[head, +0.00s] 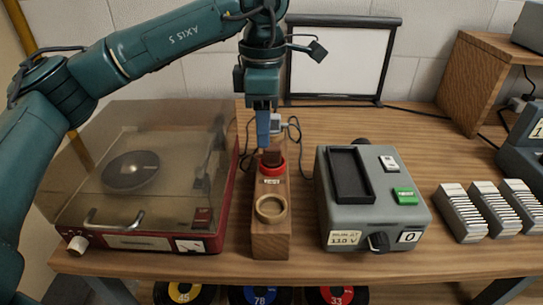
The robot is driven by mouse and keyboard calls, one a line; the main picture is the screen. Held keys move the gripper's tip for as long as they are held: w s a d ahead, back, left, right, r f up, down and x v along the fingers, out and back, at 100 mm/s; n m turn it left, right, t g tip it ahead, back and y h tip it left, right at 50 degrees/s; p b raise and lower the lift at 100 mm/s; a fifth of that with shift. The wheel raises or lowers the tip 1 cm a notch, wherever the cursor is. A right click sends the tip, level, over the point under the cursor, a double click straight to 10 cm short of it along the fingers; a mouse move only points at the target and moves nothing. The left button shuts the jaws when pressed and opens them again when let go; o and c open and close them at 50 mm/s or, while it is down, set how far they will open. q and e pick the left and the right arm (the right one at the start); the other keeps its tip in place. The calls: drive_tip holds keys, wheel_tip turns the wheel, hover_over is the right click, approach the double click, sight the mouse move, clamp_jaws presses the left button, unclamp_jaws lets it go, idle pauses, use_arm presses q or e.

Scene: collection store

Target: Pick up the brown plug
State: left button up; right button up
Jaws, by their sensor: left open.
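A brown plug (271,157) stands upright at the red ring (273,170) of a wooden holder (271,232) in the middle of the table. My left gripper (269,142) comes down over it from above, with its blue finger at the plug's upper part. The jaws are open. The gripper hides the top of the plug, and I cannot tell whether the fingers touch it. The holder's front, tan ring (270,207) looks empty. My right gripper is not in view.
A record player (140,180) with a clear lid stands close on the left. A grey box (373,200) with a dark recess and a knob stands on the right. Several card stacks (461,211) lie farther right. A white screen (339,63) and cables are behind.

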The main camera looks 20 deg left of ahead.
sight(267, 157)
use_arm(q)
drive_tip(key=f, duration=0.5)
drive_tip(key=shift+w+d+f, duration=0.2)
drive_tip(key=shift+f, duration=0.1)
clamp_jaws()
idle(0.3)
